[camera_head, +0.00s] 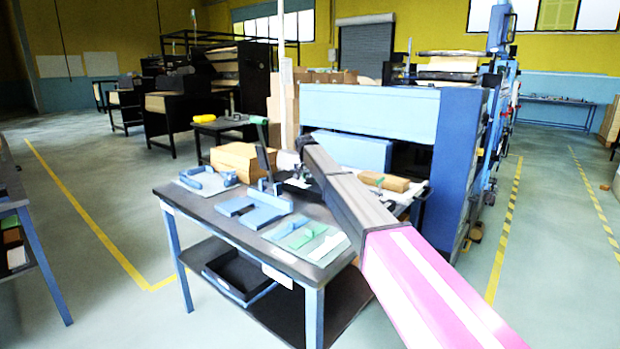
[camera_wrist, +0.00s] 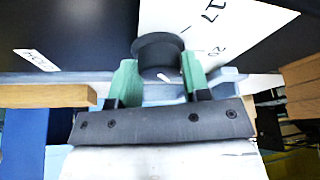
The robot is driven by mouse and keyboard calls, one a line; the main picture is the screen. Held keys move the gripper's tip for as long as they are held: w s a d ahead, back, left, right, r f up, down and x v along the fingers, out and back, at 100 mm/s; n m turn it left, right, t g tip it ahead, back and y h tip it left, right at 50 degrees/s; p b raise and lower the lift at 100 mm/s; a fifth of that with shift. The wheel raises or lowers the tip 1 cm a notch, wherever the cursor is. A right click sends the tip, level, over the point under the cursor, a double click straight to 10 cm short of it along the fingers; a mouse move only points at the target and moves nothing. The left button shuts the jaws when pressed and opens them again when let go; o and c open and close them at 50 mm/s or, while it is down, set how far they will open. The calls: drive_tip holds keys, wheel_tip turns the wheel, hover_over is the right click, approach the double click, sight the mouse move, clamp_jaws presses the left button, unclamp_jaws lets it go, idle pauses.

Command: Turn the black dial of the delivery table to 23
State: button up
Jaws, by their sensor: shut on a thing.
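The black dial (camera_wrist: 158,44) is a round knob in the upper middle of the wrist view. My gripper (camera_wrist: 160,80) is shut on it, with one green fingertip at each side. A small white mark shows low on the dial, between the fingertips. A white scale plate (camera_wrist: 235,25) lies behind and to the right of the dial. It bears tilted printed numbers, one looking like 17 and another like 20; I cannot read 23. In the head view my arm covers the dial and most of my gripper.
In the head view a dark-topped table (camera_head: 190,200) holds blue and green parts, with a black tray (camera_head: 240,272) below. A blue-framed machine (camera_head: 370,105) stands behind my arm. A cardboard box (camera_head: 238,160) stands at the table's back. Open floor lies left.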

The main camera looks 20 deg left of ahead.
drive_tip(key=shift+m+h, duration=0.3)
drive_tip(key=shift+m, duration=0.3)
drive_tip(key=o, duration=0.9)
drive_tip(key=v, duration=1)
drive_tip(key=shift+s+r, duration=0.1)
drive_tip(key=shift+r, duration=0.3)
